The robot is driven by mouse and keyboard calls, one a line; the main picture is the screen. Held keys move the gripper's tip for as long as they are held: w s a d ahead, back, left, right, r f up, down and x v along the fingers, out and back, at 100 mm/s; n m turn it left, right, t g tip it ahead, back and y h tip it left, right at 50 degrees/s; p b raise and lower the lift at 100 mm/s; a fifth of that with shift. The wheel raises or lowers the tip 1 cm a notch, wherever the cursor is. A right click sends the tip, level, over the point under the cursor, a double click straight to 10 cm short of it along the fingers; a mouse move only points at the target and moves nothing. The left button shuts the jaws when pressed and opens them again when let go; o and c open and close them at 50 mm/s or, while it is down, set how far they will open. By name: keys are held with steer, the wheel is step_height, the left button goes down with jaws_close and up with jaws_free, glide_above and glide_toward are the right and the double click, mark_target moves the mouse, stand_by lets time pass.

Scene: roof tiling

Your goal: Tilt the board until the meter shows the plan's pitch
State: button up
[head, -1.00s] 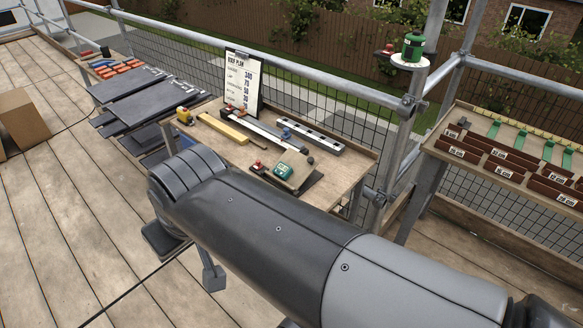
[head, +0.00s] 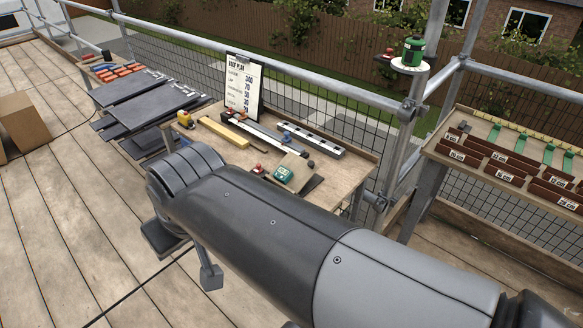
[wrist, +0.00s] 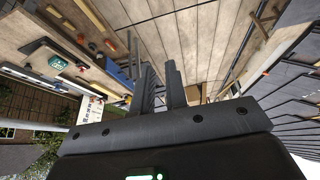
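The meter is a small green box (head: 283,174) at the front of the workbench, by a dark board (head: 313,183) that is partly hidden behind my arm. In the wrist view the green meter (wrist: 57,63) lies on the dark board (wrist: 38,45) at the left. Its reading is too small to make out. The plan is a white sheet on a clipboard (head: 243,88) at the back of the bench; its heading and figures show, but I cannot tell which is the pitch. My gripper (wrist: 158,66) is open and empty, with a gap between its fingers, apart from the board and pointing toward the deck.
The workbench (head: 215,143) also carries a yellow tool (head: 223,134), a yellow tape measure (head: 184,118) and a long level (head: 310,138). Slates (head: 150,105) are stacked at the left. Scaffold rails (head: 300,70) run behind. A rack of labelled battens (head: 500,160) stands at right.

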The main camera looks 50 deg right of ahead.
steer(key=o, duration=0.7)
steer(key=w+d+r+m, duration=0.1)
steer(key=w+d, duration=0.2)
steer(key=w+d+r+m+g, duration=0.1)
steer(key=w+d+m, duration=0.1)
steer(key=w+d, duration=0.1)
steer(key=w+d+m, duration=0.1)
steer(key=w+d, duration=0.2)
steer(key=shift+w+r+m+g, duration=0.25)
steer(key=shift+r+m+g, duration=0.05)
steer(key=shift+r+m, duration=0.1)
steer(key=m+g, duration=0.4)
steer(key=m, duration=0.9)
glide_above(311, 162)
step_height(311, 162, down, 16)
step_height(311, 162, down, 11)
steer(key=shift+r, duration=0.1)
steer(key=shift+c, duration=0.5)
jaws_close()
